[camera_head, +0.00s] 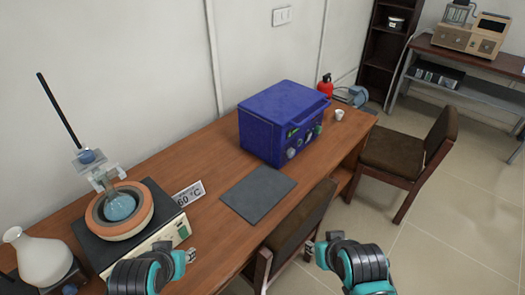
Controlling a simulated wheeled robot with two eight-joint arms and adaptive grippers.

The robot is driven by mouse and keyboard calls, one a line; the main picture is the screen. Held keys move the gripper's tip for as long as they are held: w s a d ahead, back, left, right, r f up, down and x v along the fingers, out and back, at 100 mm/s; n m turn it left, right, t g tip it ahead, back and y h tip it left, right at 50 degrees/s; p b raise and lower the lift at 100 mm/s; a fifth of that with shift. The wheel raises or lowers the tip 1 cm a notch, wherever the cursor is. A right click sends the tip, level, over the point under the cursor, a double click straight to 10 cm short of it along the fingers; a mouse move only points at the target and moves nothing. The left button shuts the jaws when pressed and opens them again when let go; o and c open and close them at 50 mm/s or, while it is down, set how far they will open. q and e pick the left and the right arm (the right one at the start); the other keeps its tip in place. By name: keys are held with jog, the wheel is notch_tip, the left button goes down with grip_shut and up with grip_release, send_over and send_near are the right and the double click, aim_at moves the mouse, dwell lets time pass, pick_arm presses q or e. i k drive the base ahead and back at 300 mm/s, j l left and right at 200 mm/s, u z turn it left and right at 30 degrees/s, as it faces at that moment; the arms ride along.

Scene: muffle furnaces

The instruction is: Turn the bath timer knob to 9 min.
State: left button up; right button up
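The heating bath stands at the left of the wooden desk. It has an orange-rimmed bowl (101,214) on a dark-topped base with a pale front panel (170,238). A round flask (120,206) with blue contents sits in the bowl. The panel shows a small greenish area, but I cannot make out the timer knob or its marks. My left gripper (191,256) is just in front of the panel's right end in the picture, apart from any knob I can see. My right gripper (311,250) is over the chair and floor side, with nothing visible in it. Both sets of fingers are too small to read.
A white flask (38,258) is at far left. A dark mat (258,194) and a blue box with knobs (283,115) are on the desk. A chair (290,228) is tucked at its front edge.

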aim_at(290, 152)
jog(key=i+l+u, duration=0.1)
jog(key=l+u, duration=0.15)
jog(key=u, duration=0.2)
jog(key=l+u, duration=0.25)
jog(key=u, duration=0.15)
jog(key=l+u, duration=0.3)
jog(key=u, duration=0.15)
jog(key=l+u, duration=0.1)
jog(key=l, duration=0.3)
jog(key=k+l+u, duration=0.1)
jog(key=l, duration=0.3)
jog(key=k+l+u, duration=0.1)
jog(key=l, duration=0.3)
jog(key=k+l+u, duration=0.1)
jog(key=l, duration=0.3)
jog(key=k+l+u, duration=0.1)
jog(key=l, duration=0.3)
jog(key=k+l+u, duration=0.1)
jog(key=l, duration=0.25)
jog(key=k+l, duration=0.2)
jog(key=l, duration=0.15)
jog(key=k+l+u, duration=0.15)
jog(key=l, duration=0.25)
jog(key=k+l, duration=0.1)
jog(key=l, duration=0.2)
jog(key=k+l, duration=0.15)
jog(key=l, duration=0.2)
jog(key=k+l, duration=0.1)
jog(key=l, duration=0.2)
